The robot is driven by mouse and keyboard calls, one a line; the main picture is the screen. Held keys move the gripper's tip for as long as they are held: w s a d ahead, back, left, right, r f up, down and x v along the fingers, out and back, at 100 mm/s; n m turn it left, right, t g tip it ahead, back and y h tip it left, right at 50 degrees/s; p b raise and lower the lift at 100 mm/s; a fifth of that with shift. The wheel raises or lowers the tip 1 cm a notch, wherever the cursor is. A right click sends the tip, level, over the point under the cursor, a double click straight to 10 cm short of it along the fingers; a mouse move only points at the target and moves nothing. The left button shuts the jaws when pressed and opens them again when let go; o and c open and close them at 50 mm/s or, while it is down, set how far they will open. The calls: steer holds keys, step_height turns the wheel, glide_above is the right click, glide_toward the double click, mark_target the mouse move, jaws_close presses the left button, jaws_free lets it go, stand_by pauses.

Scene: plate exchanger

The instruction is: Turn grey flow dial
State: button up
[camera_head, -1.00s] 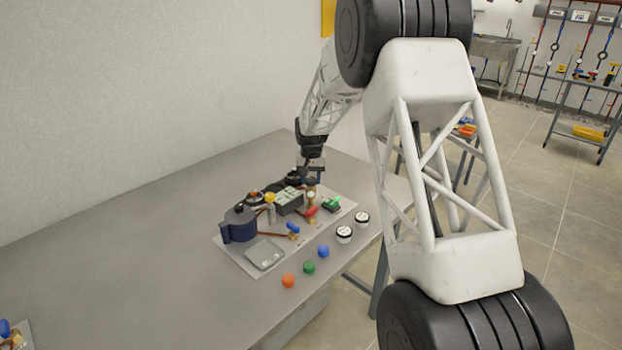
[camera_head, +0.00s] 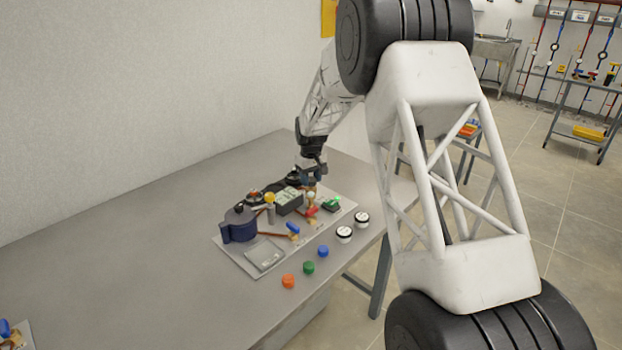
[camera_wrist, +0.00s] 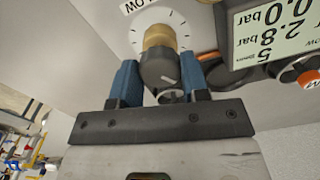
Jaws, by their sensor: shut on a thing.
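The grey flow dial (camera_wrist: 158,70) shows in the wrist view, with a white pointer mark, in front of a brass stem and a white tick-marked disc (camera_wrist: 133,28). My gripper (camera_wrist: 159,77) has its two blue fingers on either side of the dial and is shut on it. The pointer mark slants towards the lower right. In the head view my gripper (camera_head: 312,178) is at the far end of the board, and it hides the dial there.
A lit display (camera_wrist: 262,30) sits right of the dial in the wrist view, appearing upside down, with an orange-marked knob (camera_wrist: 307,76) near it. In the head view the board (camera_head: 247,266) carries a dark blue pot (camera_head: 238,226), and loose coloured caps (camera_head: 309,267) lie in front.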

mark_target(311, 179)
stand_by(0.3)
steer(key=o, duration=0.9)
steer(key=shift+r, duration=0.15)
steer(key=shift+r, duration=3.8)
